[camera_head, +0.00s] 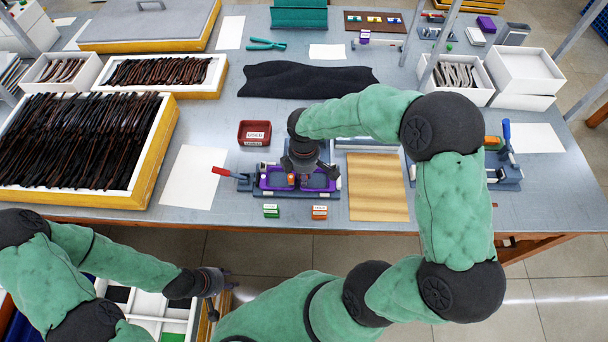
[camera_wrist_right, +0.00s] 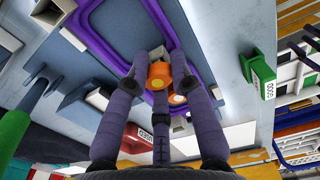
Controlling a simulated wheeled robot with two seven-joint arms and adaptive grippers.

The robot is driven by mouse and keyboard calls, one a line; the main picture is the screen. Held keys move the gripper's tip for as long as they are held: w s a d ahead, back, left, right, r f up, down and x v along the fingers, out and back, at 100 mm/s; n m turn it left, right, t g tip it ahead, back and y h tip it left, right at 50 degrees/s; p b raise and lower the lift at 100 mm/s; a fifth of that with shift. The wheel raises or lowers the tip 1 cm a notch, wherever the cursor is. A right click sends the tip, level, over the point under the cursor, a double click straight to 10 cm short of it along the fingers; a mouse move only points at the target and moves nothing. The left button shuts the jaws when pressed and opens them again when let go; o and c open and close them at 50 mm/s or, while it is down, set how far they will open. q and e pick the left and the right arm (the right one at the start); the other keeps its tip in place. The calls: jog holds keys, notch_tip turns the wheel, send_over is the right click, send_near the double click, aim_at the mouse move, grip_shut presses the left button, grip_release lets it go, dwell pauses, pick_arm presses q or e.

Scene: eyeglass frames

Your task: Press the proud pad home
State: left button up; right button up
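The purple frame fixture (camera_head: 265,181) sits at the table's front middle, with a red-handled lever (camera_head: 222,171) at its left. My right gripper (camera_head: 303,178) points down over the fixture and hides much of it. In the right wrist view the gripper (camera_wrist_right: 160,62) has its fingers around a small orange piece (camera_wrist_right: 158,76); whether they touch it is unclear. Purple rims (camera_wrist_right: 95,35) show on both sides. I cannot tell which pad stands proud. My left gripper (camera_head: 224,285) is low at the left, fingers apart and empty, away from the fixture.
A green block (camera_head: 271,211) and an orange block (camera_head: 319,212) stand before the fixture. A red tray (camera_head: 255,133) is behind it. A wooden board (camera_head: 378,190) lies to the right, a white sheet (camera_head: 194,177) to the left. A second fixture (camera_head: 508,165) is further right.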

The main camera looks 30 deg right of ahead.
jog(key=o, duration=0.4)
jog(key=shift+c, duration=0.2)
jog(key=shift+f, duration=0.15)
jog(key=r+p, duration=0.1)
jog(key=r, duration=0.2)
jog(key=r+p, duration=0.1)
jog(key=r, duration=0.2)
jog(key=r+p, duration=0.1)
jog(key=r, duration=0.2)
jog(key=shift+s+d+r+p, duration=0.2)
jog(key=shift+d+r+p, duration=0.1)
jog(key=shift+d, duration=0.1)
jog(key=shift+r, duration=0.6)
jog(key=shift+s, duration=0.1)
